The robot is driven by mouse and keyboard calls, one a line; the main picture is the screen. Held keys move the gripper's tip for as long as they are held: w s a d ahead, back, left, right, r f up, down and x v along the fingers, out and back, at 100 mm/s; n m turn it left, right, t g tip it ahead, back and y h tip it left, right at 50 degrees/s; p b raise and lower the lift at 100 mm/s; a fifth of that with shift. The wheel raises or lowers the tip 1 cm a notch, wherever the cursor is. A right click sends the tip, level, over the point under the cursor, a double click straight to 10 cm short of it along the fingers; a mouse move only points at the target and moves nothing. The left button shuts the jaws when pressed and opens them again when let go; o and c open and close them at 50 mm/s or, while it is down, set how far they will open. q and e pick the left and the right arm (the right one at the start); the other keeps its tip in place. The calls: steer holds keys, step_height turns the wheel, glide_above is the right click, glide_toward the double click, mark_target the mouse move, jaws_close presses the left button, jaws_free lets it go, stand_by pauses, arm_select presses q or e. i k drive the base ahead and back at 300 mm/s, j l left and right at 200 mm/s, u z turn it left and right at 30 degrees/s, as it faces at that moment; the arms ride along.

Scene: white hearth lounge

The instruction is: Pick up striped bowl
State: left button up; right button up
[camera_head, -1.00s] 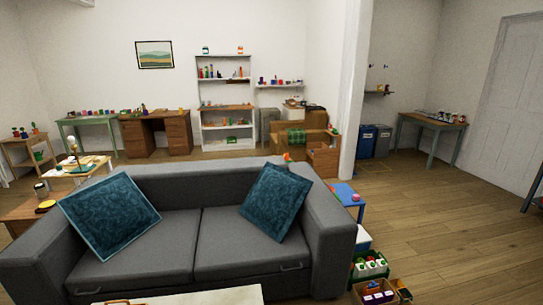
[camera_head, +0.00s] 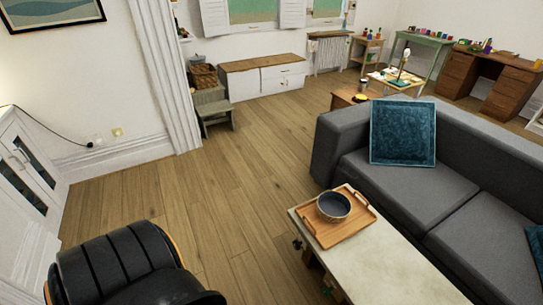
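A round bowl (camera_head: 333,207) with a dark blue inside and a paler outer side sits on a wooden tray (camera_head: 343,236). Stripes on it are too small to make out. The tray lies at the far left end of a pale-topped coffee table (camera_head: 395,268), in front of the sofa. Neither of my grippers shows in the head view.
A grey sofa (camera_head: 390,178) with teal cushions stands behind and right of the table. A black padded chair (camera_head: 125,265) is at the lower left. Open wooden floor (camera_head: 215,205) lies between them. A low white cabinet (camera_head: 263,78) stands at the back wall.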

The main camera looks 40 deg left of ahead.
mark_target(334, 207)
steer(key=u, duration=0.7)
